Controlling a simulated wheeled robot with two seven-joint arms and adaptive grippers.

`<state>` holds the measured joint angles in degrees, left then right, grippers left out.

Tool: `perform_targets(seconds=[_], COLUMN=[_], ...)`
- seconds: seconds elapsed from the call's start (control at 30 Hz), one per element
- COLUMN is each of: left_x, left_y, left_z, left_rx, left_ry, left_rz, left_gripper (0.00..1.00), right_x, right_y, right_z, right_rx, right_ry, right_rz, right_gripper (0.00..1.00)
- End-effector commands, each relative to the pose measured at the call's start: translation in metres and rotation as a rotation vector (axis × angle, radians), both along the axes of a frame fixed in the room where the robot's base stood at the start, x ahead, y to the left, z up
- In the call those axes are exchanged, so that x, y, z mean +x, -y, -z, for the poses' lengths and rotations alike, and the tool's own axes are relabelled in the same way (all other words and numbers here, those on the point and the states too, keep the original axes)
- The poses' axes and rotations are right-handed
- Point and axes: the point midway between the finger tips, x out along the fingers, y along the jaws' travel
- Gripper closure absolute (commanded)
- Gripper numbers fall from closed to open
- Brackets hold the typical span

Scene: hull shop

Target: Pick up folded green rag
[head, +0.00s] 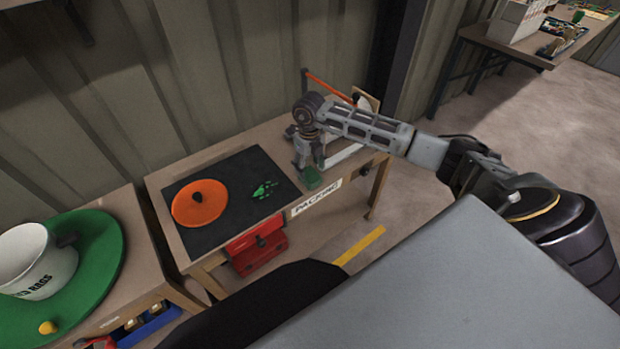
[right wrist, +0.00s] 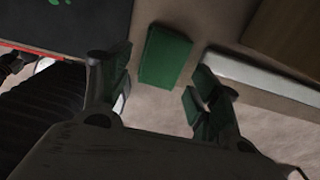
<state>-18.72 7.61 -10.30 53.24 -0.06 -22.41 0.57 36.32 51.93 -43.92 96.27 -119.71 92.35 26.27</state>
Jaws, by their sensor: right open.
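The folded green rag (head: 312,178) lies on the packing table (head: 160,182), to the right of the black mat. It also shows in the right wrist view (right wrist: 166,57) as a small green block, just beyond and between the fingertips. My right gripper (head: 309,160) is over the rag, pointing down, with its fingers partly hiding it in the head view. In the right wrist view my right gripper (right wrist: 160,88) is open, a finger on each side, with nothing held. My left gripper is not in view.
The black mat (head: 235,168) holds an orange disc (head: 200,203) and a small green item (head: 264,190). A white-edged tray or box (right wrist: 268,79) lies close to the right finger. A red box (head: 257,246) is below the table front. A white bucket (head: 38,262) stands on a green round (head: 100,258) at left.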

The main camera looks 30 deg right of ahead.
Motion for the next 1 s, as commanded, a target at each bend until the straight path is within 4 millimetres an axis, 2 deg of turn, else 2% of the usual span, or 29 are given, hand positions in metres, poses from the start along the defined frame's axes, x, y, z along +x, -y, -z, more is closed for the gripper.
perform_targets(seconds=[0.23,0.63,1.0], left_x=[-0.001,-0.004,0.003], left_y=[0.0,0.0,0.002], left_z=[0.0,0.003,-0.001], left_rx=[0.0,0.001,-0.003], left_ry=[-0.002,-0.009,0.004], left_rz=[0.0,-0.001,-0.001], left_gripper=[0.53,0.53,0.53], right_x=[0.0,0.0,0.0], right_y=[0.001,0.002,0.003], right_z=[0.009,0.049,0.052], right_rx=[0.001,0.001,0.0], right_ry=[-0.001,-0.001,0.0], right_rz=[0.001,0.0,0.0], right_gripper=[0.38,0.38,0.38])
